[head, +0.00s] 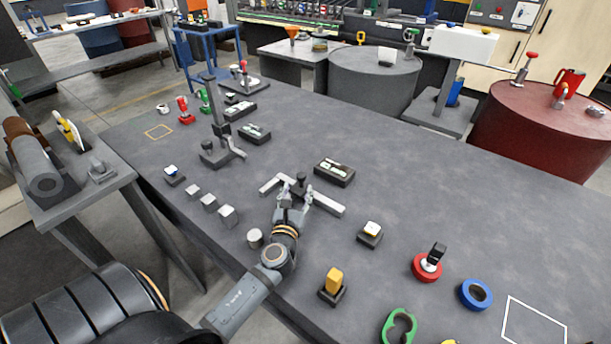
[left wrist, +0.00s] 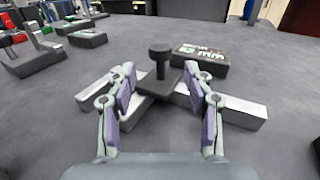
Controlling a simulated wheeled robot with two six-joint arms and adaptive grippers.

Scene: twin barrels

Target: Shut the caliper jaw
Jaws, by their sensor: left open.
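The caliper lies on the dark workbench as pale grey bars (head: 328,204) in the head view and as a silver bar (left wrist: 236,112) in the left wrist view. A dark sliding block with an upright knob (left wrist: 160,62), which looks like its jaw, sits amid the bars. My left gripper (head: 297,193) is open above the caliper. In the left wrist view, its two fingers (left wrist: 167,95) stand on either side of the dark block, with visible gaps to the knob. I cannot tell whether either finger touches the block or bars. My right gripper is not in view.
A dark tray (head: 334,173) lies just behind the caliper. Small metal cubes (head: 209,203) stand to the left, and a dark upright stand (head: 218,150) is further back. A yellow block (head: 333,281) stands nearer the front edge.

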